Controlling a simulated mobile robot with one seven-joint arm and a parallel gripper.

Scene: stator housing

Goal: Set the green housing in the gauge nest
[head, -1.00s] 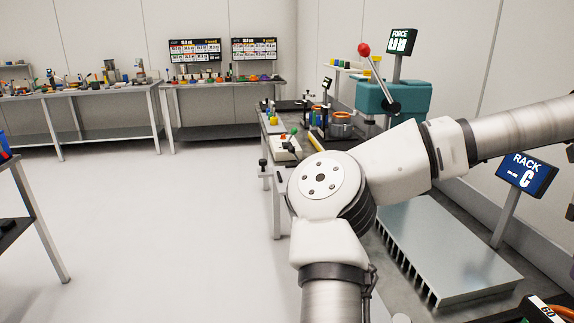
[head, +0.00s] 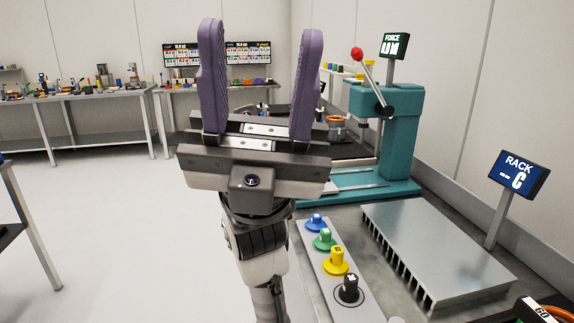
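My gripper (head: 261,32) stands upright in the middle of the head view, close to the camera. Its two purple fingers point up and are wide apart, with nothing between them. I cannot make out a green housing or a gauge nest for certain. A grey ring-shaped part with copper inside (head: 336,130) shows on the bench just right of the right finger. My gripper hides much of the bench behind it.
A teal press (head: 402,135) with a red-knobbed lever stands on the right bench. In front are a ribbed metal rack (head: 440,250), a RACK display (head: 518,174) and a strip (head: 318,265) with blue, green, yellow and black knobbed pieces. The floor at left is clear.

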